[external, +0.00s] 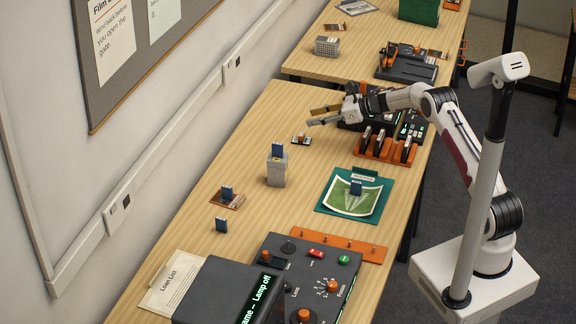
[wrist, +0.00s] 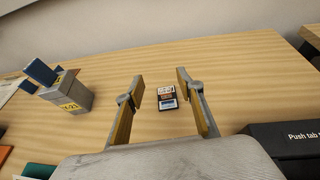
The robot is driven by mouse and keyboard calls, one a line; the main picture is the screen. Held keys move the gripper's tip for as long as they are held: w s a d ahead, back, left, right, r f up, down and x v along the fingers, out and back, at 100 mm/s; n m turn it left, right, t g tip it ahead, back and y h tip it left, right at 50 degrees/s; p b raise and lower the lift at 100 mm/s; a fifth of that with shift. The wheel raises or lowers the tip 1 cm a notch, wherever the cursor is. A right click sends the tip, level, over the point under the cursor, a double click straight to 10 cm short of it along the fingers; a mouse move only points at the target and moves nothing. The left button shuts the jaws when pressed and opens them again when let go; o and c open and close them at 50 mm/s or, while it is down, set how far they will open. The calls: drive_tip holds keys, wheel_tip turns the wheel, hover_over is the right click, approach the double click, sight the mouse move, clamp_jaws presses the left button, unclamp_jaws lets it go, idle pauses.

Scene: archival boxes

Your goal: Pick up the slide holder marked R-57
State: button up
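My gripper (external: 313,117) is open and empty above the far part of the table. In the wrist view its two yellow-faced fingers stand apart (wrist: 160,80). A small dark piece (wrist: 167,97) with white, orange and blue bands lies on the wood, seen between the fingers; it appears below my gripper in the external view (external: 301,139). Small blue slide holders stand on a grey block (external: 277,150), on an orange-brown base (external: 228,192), on bare wood (external: 221,225) and on a green picture (external: 356,187). I cannot read R-57 on any of them.
An orange rack (external: 387,148) with black pieces stands at the right edge. A dark control console (external: 325,265) and a loan list (external: 172,281) are in front. Bare wood surrounds the banded piece.

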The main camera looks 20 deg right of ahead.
approach(303, 135)
drive_tip(key=shift+w+r+x, duration=0.1)
drive_tip(key=shift+r+x, duration=0.05)
drive_tip(key=shift+x, duration=1)
drive_tip(key=shift+w+r+x, duration=0.1)
drive_tip(key=shift+r+x, duration=0.1)
drive_tip(key=shift+x, duration=0.95)
drive_tip(key=shift+f, duration=0.1)
drive_tip(key=shift+f, duration=0.6)
drive_tip(key=shift+w+a, duration=0.2)
drive_tip(key=shift+a, duration=0.1)
drive_tip(key=shift+x, duration=2.15)
drive_tip(key=c, duration=0.7)
